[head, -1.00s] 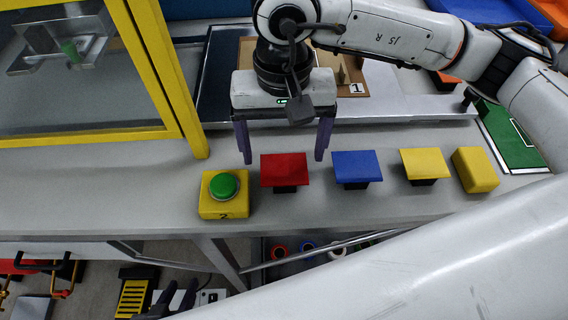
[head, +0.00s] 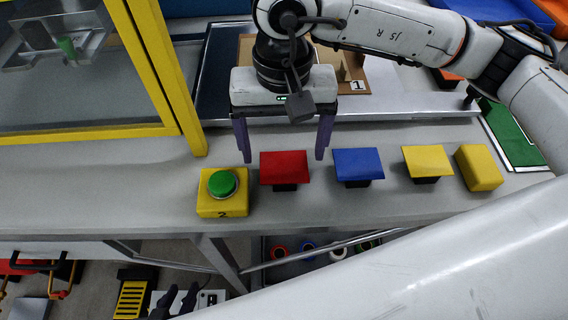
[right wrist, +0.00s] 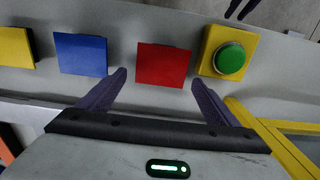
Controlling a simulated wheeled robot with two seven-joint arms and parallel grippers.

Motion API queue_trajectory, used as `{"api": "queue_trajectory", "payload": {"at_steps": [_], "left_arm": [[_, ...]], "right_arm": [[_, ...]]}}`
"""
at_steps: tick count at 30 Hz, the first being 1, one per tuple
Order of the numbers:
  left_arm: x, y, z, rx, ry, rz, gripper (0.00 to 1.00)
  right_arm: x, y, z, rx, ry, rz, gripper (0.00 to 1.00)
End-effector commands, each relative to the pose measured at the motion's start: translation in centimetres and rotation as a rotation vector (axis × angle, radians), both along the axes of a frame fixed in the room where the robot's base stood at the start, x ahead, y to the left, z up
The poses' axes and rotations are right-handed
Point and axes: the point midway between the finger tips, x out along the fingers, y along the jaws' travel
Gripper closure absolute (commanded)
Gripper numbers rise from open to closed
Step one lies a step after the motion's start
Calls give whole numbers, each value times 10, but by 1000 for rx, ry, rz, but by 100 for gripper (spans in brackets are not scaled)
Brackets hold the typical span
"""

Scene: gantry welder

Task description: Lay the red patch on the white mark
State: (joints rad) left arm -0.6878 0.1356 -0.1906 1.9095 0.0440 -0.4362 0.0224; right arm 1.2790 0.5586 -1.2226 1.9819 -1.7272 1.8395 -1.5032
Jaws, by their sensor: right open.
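The red patch (head: 284,167) is a flat square on a small dark stand on the grey table. It also shows in the right wrist view (right wrist: 163,65). My right gripper (head: 283,157) is open and empty, its two purple-grey fingers on either side of the red patch, toward its far edge. In the right wrist view the fingers (right wrist: 160,78) also flank the patch without touching it. My left gripper (head: 179,299) shows as dark fingers, apart and empty, low in the head view below the table edge. I cannot make out the white mark for certain.
A yellow box with a green button (head: 223,186) stands left of the red patch. A blue patch (head: 358,164), a yellow patch (head: 427,161) and a yellow block (head: 479,168) stand to the right. A yellow frame (head: 180,85) rises at the left. The table front is clear.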

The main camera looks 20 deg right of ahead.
Motion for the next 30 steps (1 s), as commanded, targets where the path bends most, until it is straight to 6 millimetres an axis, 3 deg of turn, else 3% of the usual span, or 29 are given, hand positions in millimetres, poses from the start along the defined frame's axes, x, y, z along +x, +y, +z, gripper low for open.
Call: {"api": "queue_trajectory", "payload": {"at_steps": [11, 19, 26, 30], "left_arm": [[0, 0, -2, 0, 1, 0, 69], [0, 0, -2, 0, 1, 0, 69], [0, 0, -1, 0, 0, 0, 69], [0, 0, 10, 0, 1, 0, 69]], "right_arm": [[0, 0, 0, 0, 0, 0, 16], [0, 0, 0, 0, 0, 0, 59], [0, 0, 0, 0, 0, 0, 63], [0, 0, 6, -1, 1, 0, 63]]}}
